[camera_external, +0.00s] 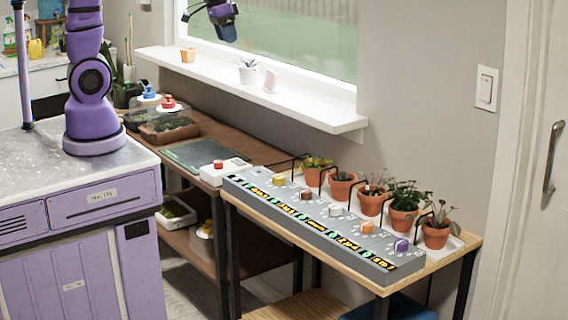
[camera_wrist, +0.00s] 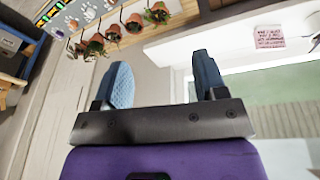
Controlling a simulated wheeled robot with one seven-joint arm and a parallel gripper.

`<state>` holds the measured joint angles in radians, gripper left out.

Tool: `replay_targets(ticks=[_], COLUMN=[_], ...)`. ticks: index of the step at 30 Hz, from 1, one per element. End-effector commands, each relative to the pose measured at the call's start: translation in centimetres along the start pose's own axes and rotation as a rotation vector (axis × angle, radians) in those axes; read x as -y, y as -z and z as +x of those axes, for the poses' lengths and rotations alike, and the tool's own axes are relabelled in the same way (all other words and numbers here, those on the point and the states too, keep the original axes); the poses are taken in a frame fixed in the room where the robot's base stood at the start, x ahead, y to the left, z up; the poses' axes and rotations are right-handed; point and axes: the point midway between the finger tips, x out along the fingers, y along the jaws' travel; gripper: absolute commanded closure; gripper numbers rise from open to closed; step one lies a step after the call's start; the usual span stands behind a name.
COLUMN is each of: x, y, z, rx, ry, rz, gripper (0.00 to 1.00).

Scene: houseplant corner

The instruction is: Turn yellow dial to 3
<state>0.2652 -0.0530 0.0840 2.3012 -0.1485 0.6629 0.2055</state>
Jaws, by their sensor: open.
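The yellow dial (camera_external: 278,180) is the leftmost of several dials on a long grey control panel (camera_external: 310,226) on a wooden table in the external view. Its pointer setting is too small to read. In the wrist view, part of the panel (camera_wrist: 62,12) shows at the top left, far from my gripper. My gripper (camera_wrist: 163,78) is open and empty, with its two dark fingers apart. In the external view, my gripper end (camera_external: 225,20) hangs at the top in front of the window, high above the sill and well away from the dial.
Several potted plants (camera_external: 403,208) stand behind the panel, with thin black tubes arching over it. A white windowsill (camera_external: 250,92) juts out above and holds small pots. A white box with a red button (camera_external: 218,168) lies left of the panel. Air above the panel is clear.

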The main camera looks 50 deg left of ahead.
Motion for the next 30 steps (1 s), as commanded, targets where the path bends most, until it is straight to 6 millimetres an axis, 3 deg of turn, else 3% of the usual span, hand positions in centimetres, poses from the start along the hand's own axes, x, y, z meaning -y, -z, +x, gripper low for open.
replay_targets(ticks=[6,14,24,30], x=[-1.8,-4.1,-6.8,-7.5], y=[3.2,5.3,5.0,4.4], z=[7.0,16.1,28.2,31.9], rx=[0.068,0.140,0.226,0.249], ry=[-0.013,-0.008,0.021,0.035], rz=[0.063,0.141,0.244,0.279], gripper=[0.35,0.35,0.35,0.35])
